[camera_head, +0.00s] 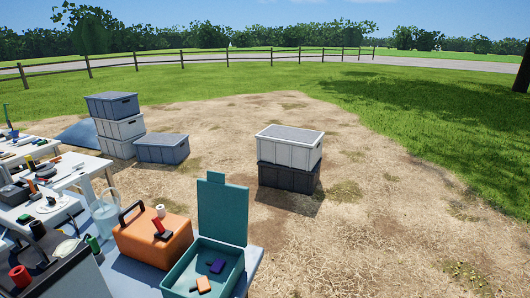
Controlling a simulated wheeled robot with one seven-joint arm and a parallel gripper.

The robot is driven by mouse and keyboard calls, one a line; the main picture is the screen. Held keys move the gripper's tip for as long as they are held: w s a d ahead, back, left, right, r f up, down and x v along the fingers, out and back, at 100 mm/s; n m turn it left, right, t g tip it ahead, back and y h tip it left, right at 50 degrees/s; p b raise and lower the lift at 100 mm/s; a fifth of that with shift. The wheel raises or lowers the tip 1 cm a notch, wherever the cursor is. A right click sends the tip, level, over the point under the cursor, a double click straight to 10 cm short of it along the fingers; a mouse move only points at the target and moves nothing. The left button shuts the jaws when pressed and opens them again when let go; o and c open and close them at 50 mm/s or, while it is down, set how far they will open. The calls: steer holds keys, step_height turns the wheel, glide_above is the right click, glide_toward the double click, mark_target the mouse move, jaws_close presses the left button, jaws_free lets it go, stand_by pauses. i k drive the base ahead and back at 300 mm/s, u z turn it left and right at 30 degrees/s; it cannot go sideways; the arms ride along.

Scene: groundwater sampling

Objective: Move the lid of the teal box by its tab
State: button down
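The teal box (238,278) stands on the table at the bottom middle. Its teal lid (222,212) is open and stands roughly upright at the box's far side. A small tab (216,178) sticks up from the lid's top edge. Inside the box lie a purple item (217,266) and an orange item (203,284). The box's near edge is close to the bottom of the picture. My gripper does not show in this view, so its place relative to the lid and tab cannot be seen.
An orange case (155,243) with a black handle stands left of the teal box, with a red item (161,229) on it. A clear jug (105,215) and cluttered tables lie further left. Stacked crates (290,148) stand on open ground behind. The ground right of the box is clear.

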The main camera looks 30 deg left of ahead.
mark_target(223, 208)
steer(key=u, duration=0.2)
steer(key=i, duration=1.1)
steer(key=u, duration=0.9)
steer(key=i, duration=0.4)
steer(key=u, duration=0.25)
